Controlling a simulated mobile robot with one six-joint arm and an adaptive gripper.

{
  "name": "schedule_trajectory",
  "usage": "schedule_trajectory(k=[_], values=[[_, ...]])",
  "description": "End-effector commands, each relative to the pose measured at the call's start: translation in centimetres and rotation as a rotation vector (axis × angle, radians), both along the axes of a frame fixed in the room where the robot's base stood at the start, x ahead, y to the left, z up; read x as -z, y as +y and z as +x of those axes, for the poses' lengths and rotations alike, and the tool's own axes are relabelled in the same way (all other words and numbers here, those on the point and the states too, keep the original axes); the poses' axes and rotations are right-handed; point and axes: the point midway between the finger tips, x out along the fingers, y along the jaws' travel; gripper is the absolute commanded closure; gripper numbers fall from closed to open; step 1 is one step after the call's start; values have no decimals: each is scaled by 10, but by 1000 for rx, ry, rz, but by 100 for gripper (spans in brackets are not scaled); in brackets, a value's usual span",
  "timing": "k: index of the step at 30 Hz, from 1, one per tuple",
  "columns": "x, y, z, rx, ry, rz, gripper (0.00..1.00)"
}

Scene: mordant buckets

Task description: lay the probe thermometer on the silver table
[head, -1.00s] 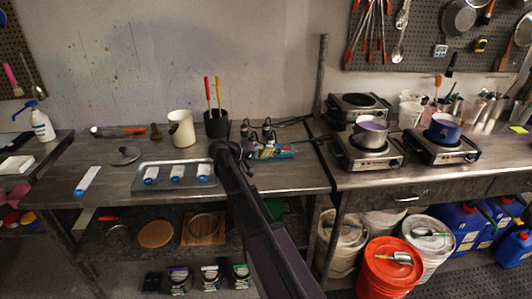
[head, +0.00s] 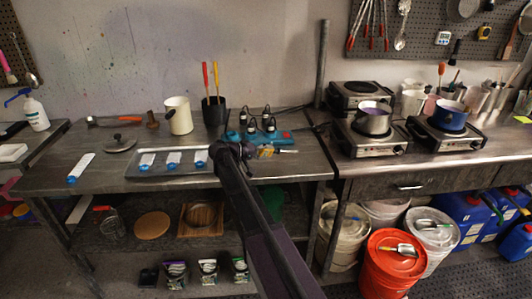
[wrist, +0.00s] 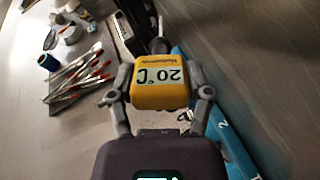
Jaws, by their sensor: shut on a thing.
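My gripper (wrist: 160,88) is shut on the yellow probe thermometer (wrist: 160,84), with a finger on each side. Its face reads 20°C in the wrist view. Its dark end points away from me, and whether the tip touches anything is unclear. In the head view the thermometer (head: 266,151) shows as a small yellow body beside my dark arm, over the right part of the left steel table (head: 305,168). My fingers are too small to make out there. A second steel table (head: 440,168) adjoins on the right; both tops look silver-grey.
A teal power strip (head: 278,136) with plugs lies just behind the thermometer. A tray (head: 140,171) with blue-and-white tubes lies left of my arm. A black pot (head: 215,112) and cream jug (head: 179,116) stand behind. Hot plates (head: 375,143) crowd the right table. Bare metal lies at the left table's front right.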

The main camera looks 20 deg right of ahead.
Motion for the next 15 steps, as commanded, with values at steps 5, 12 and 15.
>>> schedule_trajectory(k=[5,12,15], values=[[10,0,0,-1,0,0,83],[12,1,0,-1,0,0,83],[12,1,0,-1,0,0,83]])
